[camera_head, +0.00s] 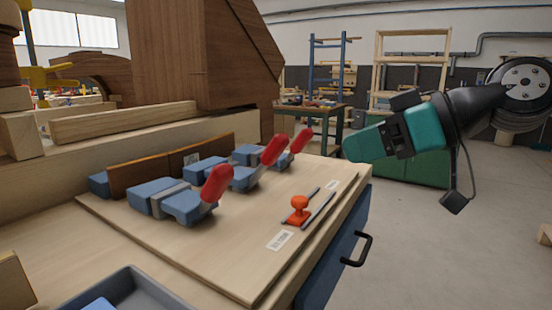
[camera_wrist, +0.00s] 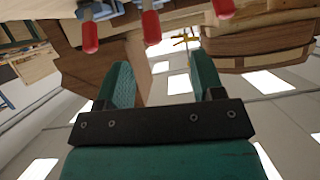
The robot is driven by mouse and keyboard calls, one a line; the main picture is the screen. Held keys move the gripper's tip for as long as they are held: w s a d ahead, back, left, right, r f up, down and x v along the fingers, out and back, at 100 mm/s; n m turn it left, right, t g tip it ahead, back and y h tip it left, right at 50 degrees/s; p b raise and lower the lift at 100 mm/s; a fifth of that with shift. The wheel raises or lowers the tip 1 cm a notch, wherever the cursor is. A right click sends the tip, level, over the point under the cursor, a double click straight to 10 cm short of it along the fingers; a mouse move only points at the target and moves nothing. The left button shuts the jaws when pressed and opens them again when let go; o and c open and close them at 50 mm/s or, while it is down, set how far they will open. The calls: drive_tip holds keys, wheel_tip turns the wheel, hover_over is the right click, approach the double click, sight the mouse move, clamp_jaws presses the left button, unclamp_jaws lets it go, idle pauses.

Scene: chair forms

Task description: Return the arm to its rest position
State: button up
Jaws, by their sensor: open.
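My gripper (camera_head: 362,147) is teal and black and hangs in the air right of the workbench, above the floor, pointing left. In the wrist view its two teal fingers (camera_wrist: 160,84) are spread apart with nothing between them. The wrist view is upside down: the bench with the red handles is at its top. My gripper touches nothing that I can see.
On the workbench, a board (camera_head: 190,238) bears blue clamps (camera_head: 170,198) with red handles (camera_head: 216,184) and a small orange knob (camera_head: 298,206). A grey tray (camera_head: 140,287) is at the front. A blue drawer (camera_head: 333,257) has a protruding handle (camera_head: 359,250). The floor (camera_head: 430,250) at right is clear.

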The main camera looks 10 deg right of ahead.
drive_tip(key=s+a+f+m+g+h, duration=0.25)
drive_tip(key=s+f+g+h, duration=0.4)
drive_tip(key=s+f, duration=1)
wheel_tip(320, 180, up, 16)
drive_tip(key=p, duration=1.5)
drive_tip(key=shift+d+f+m+g, duration=0.15)
drive_tip(key=shift+d+m+g, duration=0.2)
drive_tip(key=shift+d+g, duration=0.1)
